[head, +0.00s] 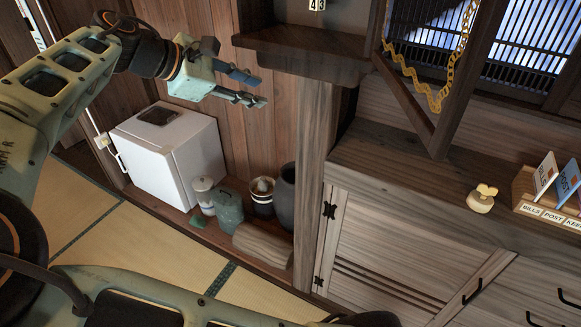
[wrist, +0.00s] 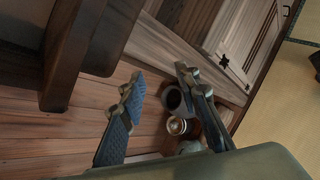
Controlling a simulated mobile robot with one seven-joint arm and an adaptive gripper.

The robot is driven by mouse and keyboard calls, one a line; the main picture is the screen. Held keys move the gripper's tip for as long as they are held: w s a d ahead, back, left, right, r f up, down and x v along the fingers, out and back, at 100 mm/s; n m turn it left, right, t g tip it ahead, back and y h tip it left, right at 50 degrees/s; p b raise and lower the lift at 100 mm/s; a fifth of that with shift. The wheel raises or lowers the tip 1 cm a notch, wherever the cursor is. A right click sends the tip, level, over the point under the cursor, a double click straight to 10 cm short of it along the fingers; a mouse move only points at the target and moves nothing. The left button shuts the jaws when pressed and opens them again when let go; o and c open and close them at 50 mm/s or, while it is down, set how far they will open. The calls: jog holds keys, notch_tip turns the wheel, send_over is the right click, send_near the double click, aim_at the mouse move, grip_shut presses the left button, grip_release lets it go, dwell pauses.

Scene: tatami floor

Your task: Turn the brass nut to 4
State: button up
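A small cream, round-bodied object with a brass wing-shaped piece on top (head: 486,190) stands on the wooden cabinet top at the right in the head view. It may be the brass nut; no number marks on it can be made out. My gripper (head: 263,91) is at the upper left, far from it, in front of the plank wall and above the white fridge. Its two fingers are apart with nothing between them. In the wrist view my gripper (wrist: 158,75) also shows open and empty. The brass piece is not seen in that view.
A dark wooden shelf (head: 300,45) and post (head: 311,180) stand between my gripper and the cabinet top (head: 400,165). A yellow chain (head: 415,75) hangs near a slanted beam. A letter holder (head: 545,205) is right of the brass piece. Fridge (head: 170,145) and pots (head: 262,195) stand below.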

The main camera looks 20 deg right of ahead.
jog(key=s+d+f+m+g+y+b, duration=0.1)
jog(key=s+d+f+m+y+b, duration=0.1)
jog(key=f, duration=0.7)
jog(key=s+d+f+m+g+y+b, duration=0.2)
jog(key=d+f+b, duration=0.2)
jog(key=f, duration=0.5)
jog(key=shift+s+d+f+y, duration=0.2)
jog(key=shift+s+d+y, duration=0.1)
jog(key=shift+s+d, duration=0.1)
jog(key=s+a+f+m+g+y+p, duration=0.1)
jog(key=s+a+f+m+y+p, duration=0.15)
jog(key=s+m+y, duration=0.4)
jog(key=s+a+r+m+t+b, duration=0.1)
jog(key=s+a+r+m+t, duration=0.15)
jog(key=s, duration=0.45)
jog(key=s+a+r+m+t+b, duration=0.1)
jog(key=s+a+r+t+b, duration=0.1)
jog(key=s+r+t, duration=0.3)
notch_tip(320, 180, up, 14)
jog(key=s+g+p, duration=0.1)
jog(key=p, duration=1.4)
jog(key=shift+s+a, duration=0.15)
